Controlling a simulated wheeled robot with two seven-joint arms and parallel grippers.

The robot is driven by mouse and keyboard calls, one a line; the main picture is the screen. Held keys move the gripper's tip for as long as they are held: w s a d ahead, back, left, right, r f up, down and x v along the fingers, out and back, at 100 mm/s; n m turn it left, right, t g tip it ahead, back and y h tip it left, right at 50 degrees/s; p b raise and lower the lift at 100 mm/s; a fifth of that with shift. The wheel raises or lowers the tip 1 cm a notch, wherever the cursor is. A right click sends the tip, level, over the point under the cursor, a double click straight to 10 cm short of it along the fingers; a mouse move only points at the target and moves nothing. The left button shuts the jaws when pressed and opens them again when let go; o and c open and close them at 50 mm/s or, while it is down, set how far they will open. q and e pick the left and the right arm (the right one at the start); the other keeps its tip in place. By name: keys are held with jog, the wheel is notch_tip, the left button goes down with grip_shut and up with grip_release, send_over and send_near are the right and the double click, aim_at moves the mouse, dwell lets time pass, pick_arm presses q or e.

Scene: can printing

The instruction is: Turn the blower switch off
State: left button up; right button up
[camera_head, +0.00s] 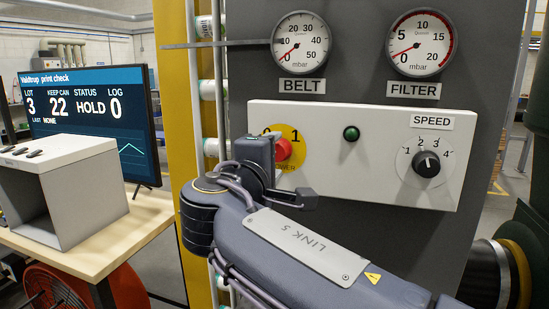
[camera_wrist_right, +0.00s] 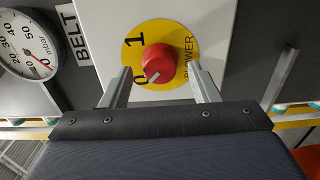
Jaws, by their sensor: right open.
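The blower switch is a red knob (camera_head: 284,149) on a round yellow plate marked 0 and 1, on a white panel. In the right wrist view the knob (camera_wrist_right: 159,60) shows in full; its white mark is on the side towards the 0. My right gripper (camera_head: 281,172) is in front of the switch and hides part of the plate. In the wrist view its open fingers (camera_wrist_right: 159,72) stand on either side of the knob, with gaps visible. Whether the tips reach around the knob is unclear. My left gripper is not in view.
The white panel (camera_head: 380,178) also has a green lamp (camera_head: 351,133) and a black speed knob (camera_head: 427,163). Above it, the belt gauge (camera_head: 301,42) and filter gauge (camera_head: 420,45) read about zero. A monitor (camera_head: 90,110) and grey box (camera_head: 80,195) stand left.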

jog(key=b+v, duration=0.1)
jog(key=v, duration=0.5)
jog(key=shift+s, duration=0.35)
jog(key=shift+a, duration=0.1)
jog(key=w+d+f+m+g+y, duration=0.1)
jog(key=w+d+f+g, duration=0.15)
jog(key=d+f, duration=0.4)
jog(key=w+d+f+m+g, duration=0.1)
jog(key=d+f+m+g, duration=0.15)
jog(key=d+f, duration=0.4)
jog(key=s+d+f+m+g+y, duration=0.2)
jog(key=s+d+f+g, duration=0.25)
jog(key=d+f, duration=0.4)
jog(key=s+f+m+g+y, duration=0.1)
jog(key=s+f+m+y, duration=0.2)
jog(key=s, duration=0.7)
jog(key=s+d+f+m+g+y, duration=0.1)
jog(key=s+f+m+y, duration=0.2)
jog(key=s+f+m, duration=0.5)
notch_tip(320, 180, down, 3)
jog(key=s, duration=0.2)
jog(key=shift+s+d+f, duration=0.2)
jog(key=shift+s+d, duration=0.05)
jog(key=shift+s, duration=0.05)
